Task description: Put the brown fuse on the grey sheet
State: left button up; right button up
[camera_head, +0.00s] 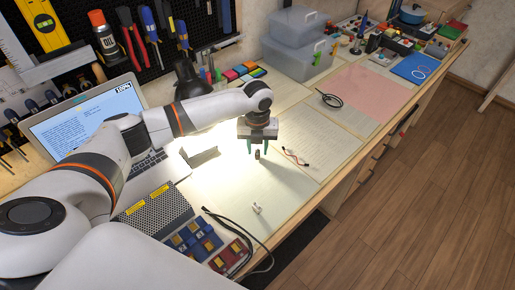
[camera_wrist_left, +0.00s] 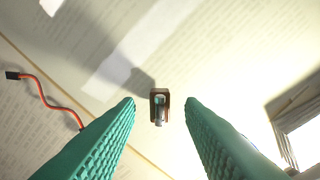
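The brown fuse (camera_head: 257,155) is a small upright piece on the bench, just below my left gripper (camera_head: 262,149). In the left wrist view the fuse (camera_wrist_left: 159,106) is brown with a grey-teal middle and lies between the two green fingers (camera_wrist_left: 160,103), with a gap on each side. My left gripper is open and empty, pointing down. A pale printed sheet (camera_head: 325,150) lies to the right of the fuse, and a plainer pale sheet (camera_head: 285,195) lies nearer. I cannot tell for certain which is the grey sheet. My right gripper is not in view.
A red-and-black cable (camera_head: 295,158) lies right of the gripper. A small white item (camera_head: 257,208) lies on the near sheet. A laptop (camera_head: 85,125), clear bins (camera_head: 300,45), a pink sheet (camera_head: 368,85) and blue and red blocks (camera_head: 195,240) surround the work area.

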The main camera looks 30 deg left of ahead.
aim_at(257, 150)
pick_arm(q)
notch_tip(257, 150, up, 11)
dwell(0.3)
dwell(0.5)
